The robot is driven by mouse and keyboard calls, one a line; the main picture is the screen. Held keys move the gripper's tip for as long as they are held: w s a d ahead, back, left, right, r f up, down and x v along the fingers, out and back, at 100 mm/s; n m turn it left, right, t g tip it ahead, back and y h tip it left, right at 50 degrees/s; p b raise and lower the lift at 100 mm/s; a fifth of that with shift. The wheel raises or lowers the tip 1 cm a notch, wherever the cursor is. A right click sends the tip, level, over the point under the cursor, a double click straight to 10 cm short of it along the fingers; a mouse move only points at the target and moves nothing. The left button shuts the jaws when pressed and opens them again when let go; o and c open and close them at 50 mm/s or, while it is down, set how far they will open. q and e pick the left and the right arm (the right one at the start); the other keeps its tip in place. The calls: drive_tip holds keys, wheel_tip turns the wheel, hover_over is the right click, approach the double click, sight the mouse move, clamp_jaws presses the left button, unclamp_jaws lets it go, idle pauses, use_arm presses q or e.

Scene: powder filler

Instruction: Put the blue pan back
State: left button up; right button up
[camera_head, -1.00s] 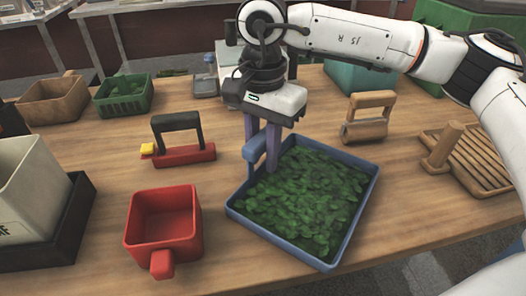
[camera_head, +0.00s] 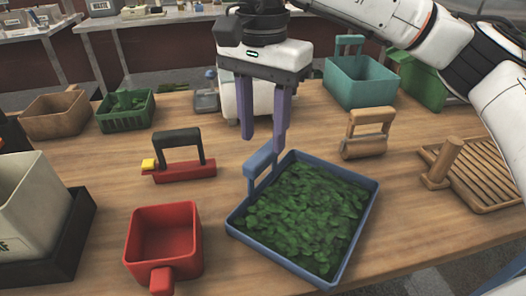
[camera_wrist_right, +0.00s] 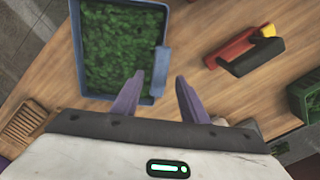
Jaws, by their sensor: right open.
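The blue pan (camera_head: 337,271) lies on the wooden table in the head view, filled with green leaves (camera_head: 308,212). Its blue handle (camera_head: 260,160) rises at its far left side. The pan also shows at the top of the right wrist view (camera_wrist_right: 159,14), with its handle (camera_wrist_right: 161,70) near one finger. My right gripper (camera_head: 262,135) is open, with two purple fingers pointing down just above and behind the handle, apart from it. The same gripper (camera_wrist_right: 158,95) holds nothing in the wrist view. My left gripper is not in view.
A red square pan (camera_head: 165,240) stands left of the blue pan. A red tool with a black handle (camera_head: 182,170) lies behind it. A wooden tool (camera_head: 366,135) and slatted rack (camera_head: 470,170) are right. A teal bin (camera_head: 360,82) and green basket (camera_head: 126,112) stand behind.

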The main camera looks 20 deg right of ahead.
drive_tip(key=shift+r, duration=1.45)
